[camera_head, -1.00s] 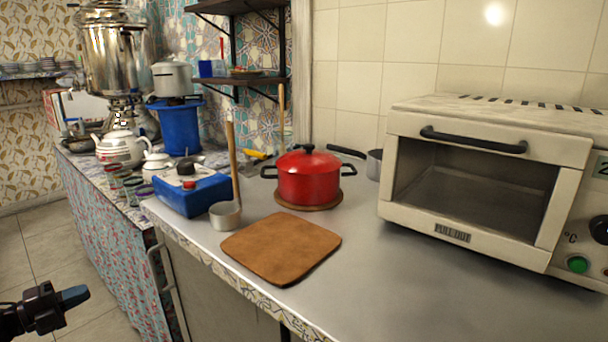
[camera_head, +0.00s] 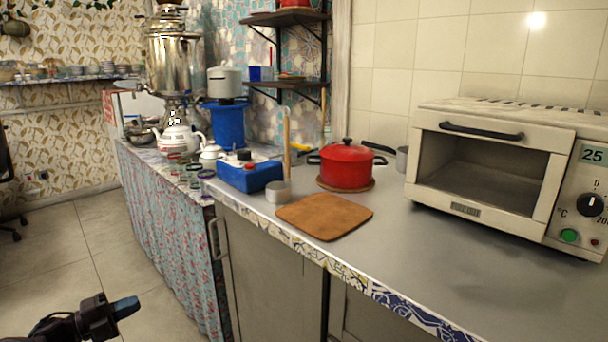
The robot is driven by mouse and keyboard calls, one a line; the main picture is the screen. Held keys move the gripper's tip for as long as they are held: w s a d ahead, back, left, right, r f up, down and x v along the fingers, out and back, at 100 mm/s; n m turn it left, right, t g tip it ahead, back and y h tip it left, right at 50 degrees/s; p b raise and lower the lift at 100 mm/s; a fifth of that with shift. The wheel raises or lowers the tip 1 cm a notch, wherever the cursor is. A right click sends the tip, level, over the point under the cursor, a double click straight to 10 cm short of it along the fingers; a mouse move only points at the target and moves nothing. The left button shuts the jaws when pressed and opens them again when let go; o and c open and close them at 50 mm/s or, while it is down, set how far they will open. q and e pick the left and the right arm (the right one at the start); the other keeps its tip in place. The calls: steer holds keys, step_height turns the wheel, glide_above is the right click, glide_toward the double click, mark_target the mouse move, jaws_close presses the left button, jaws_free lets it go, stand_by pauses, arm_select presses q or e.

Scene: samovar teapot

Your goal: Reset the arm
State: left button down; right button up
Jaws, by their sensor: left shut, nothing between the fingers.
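My left gripper (camera_head: 122,309) shows at the bottom left in the head view. It is shut and empty, held over the tiled floor, apart from the counter and everything on it. Its blue fingertips point to the right. My right gripper is not in view. The samovar (camera_head: 172,62) stands at the back left, with a white teapot (camera_head: 179,142) in front of it on the cloth-draped table.
The metal counter (camera_head: 440,240) holds a red pot (camera_head: 346,167), a brown board (camera_head: 325,215), a blue box (camera_head: 248,175), a small metal ladle (camera_head: 278,192) and an oven (camera_head: 500,175).

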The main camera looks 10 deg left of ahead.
arm_select(q)
steer(key=s+d+f+n+t, duration=0.2)
steer(key=s+d+f+n, duration=0.15)
steer(key=d+f, duration=0.85)
steer(key=s+d+n+g+y, duration=0.1)
steer(key=s+d+n+y, duration=0.15)
steer(key=s, duration=0.75)
steer(key=s+d+n+y, duration=0.2)
steer(key=s+n+y, duration=0.15)
steer(key=s, duration=0.75)
steer(key=shift+s+d+r+n+g+y, duration=0.75)
steer(key=shift+s+d+r+n, duration=1.05)
steer(key=shift+s, duration=1.25)
steer(key=shift+s+d+r+n+g+y, duration=0.5)
steer(key=shift+s+d+r+n+y, duration=0.6)
steer(key=shift+s+n, duration=1.55)
steer(key=shift+s+d+r+n+g+y, duration=0.65)
steer(key=shift+s+d+r+n, duration=1.15)
steer(key=shift+s, duration=1.65)
step_height(320, 180, up, 10)
steer(key=s+a+n+p, duration=0.1)
steer(key=p, duration=1.8)
steer(key=shift+r+n+y, duration=0.25)
steer(key=shift+n+y, duration=0.05)
steer(key=shift+y, duration=0.1)
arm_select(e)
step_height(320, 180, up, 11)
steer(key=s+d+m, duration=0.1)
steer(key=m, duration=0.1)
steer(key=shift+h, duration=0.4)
